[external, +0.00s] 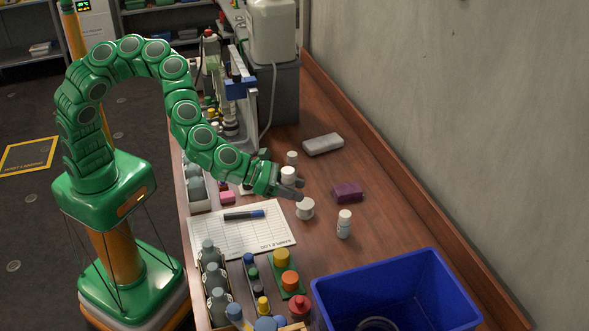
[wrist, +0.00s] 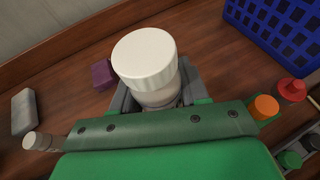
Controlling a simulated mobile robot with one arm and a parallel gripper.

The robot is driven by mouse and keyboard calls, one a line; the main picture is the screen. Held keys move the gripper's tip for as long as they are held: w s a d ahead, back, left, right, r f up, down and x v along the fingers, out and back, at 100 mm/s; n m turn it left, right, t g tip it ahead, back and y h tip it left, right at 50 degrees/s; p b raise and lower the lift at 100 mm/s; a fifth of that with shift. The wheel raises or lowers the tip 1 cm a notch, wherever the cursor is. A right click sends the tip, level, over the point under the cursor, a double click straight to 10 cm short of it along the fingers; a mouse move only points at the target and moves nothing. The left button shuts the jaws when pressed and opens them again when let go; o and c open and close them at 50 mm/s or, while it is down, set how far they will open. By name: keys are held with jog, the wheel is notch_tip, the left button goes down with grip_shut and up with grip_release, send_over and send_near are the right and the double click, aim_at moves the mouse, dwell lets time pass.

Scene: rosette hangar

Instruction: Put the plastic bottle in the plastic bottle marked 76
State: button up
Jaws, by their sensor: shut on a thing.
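My gripper (external: 291,184) is shut on a white-capped plastic bottle (external: 288,174), held above the table. In the wrist view the bottle's wide ribbed white cap (wrist: 145,60) faces the camera, with the grey jaws on both sides of its body. A round white pot (external: 305,209) stands just below and right of the gripper. Another white-capped bottle (external: 344,224) stands upright farther right, and a smaller one (external: 291,158) stands behind the gripper; it also shows in the wrist view (wrist: 36,141). No number 76 is legible on any of them.
A blue bin (external: 395,290) stands at the front right. A purple block (external: 347,192) and a grey case (external: 323,144) lie near the wall. A log sheet (external: 241,230) with a marker, grey bottles (external: 217,282) and capped jars (external: 289,282) fill the left and front.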

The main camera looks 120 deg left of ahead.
jog(key=s+a+r+n+g+y, duration=0.3)
jog(key=s+a+n+g+y, duration=0.15)
jog(key=s+a, duration=0.7)
jog(key=s+a+r+n+g+y, duration=0.35)
jog(key=s+a+n, duration=0.35)
jog(key=s, duration=0.7)
jog(key=m, duration=0.1)
send_over(292, 161)
jog(key=s+a, duration=0.2)
jog(key=shift+g, duration=0.3)
notch_tip(292, 161, down, 8)
jog(key=shift+w+d+f, duration=0.1)
jog(key=shift+w+f, duration=0.05)
jog(key=shift+w+a+f, duration=0.25)
jog(key=shift+w+f, duration=0.15)
jog(key=shift+f, duration=0.2)
jog(key=shift+w+a+f, duration=0.2)
jog(key=shift+w+f, duration=0.15)
jog(key=shift+f, duration=1.55)
jog(key=shift+f, duration=0.1)
jog(key=o, duration=1)
